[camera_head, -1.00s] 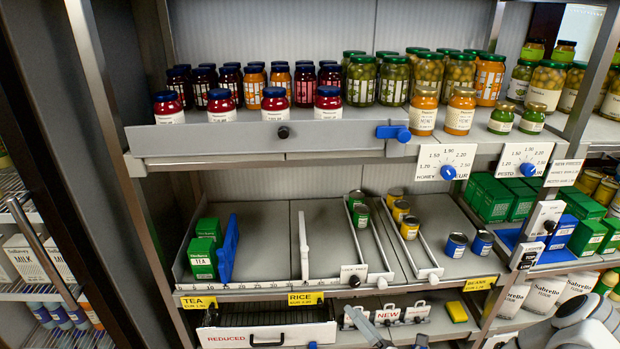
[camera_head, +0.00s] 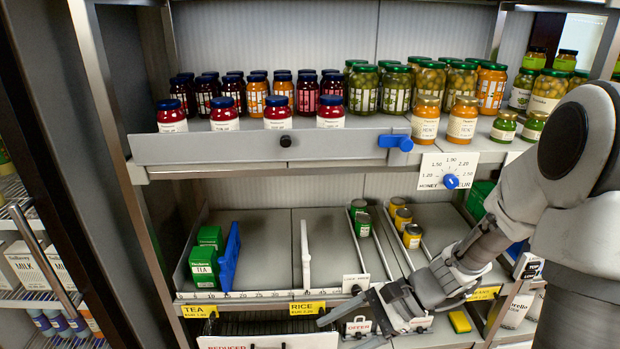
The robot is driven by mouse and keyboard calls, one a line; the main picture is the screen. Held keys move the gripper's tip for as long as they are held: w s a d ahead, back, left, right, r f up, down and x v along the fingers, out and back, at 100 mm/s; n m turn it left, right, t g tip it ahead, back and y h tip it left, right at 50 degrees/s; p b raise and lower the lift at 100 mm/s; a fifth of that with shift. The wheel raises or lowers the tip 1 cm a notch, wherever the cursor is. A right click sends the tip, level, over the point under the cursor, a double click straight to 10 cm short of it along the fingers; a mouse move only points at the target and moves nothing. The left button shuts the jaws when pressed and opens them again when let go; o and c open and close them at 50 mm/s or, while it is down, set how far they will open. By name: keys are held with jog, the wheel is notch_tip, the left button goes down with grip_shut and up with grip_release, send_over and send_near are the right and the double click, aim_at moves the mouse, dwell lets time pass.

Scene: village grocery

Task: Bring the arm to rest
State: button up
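My arm (camera_head: 480,250) reaches in from the right edge and slants down to the lower middle of the head view. My gripper (camera_head: 354,328) is at its end, in front of the lower shelf's front edge, near the rice label (camera_head: 307,308). The arm hides the right part of the lower shelf, including where the blue cans stood.
A rack holds jars on an upper shelf (camera_head: 250,147). Below are green tea boxes (camera_head: 204,265), a blue divider (camera_head: 230,255), green cans (camera_head: 362,225) and yellow cans (camera_head: 412,236). A milk fridge stands left.

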jog(key=s+d+r+n+t+h, duration=0.3)
jog(key=s+d+r+n+h, duration=0.1)
jog(key=r, duration=0.4)
jog(key=s+d+r+n+t+h, duration=0.4)
jog(key=r+n+h, duration=0.3)
jog(key=r+n, duration=0.2)
jog(key=shift+s+d, duration=0.5)
jog(key=shift+d, duration=0.15)
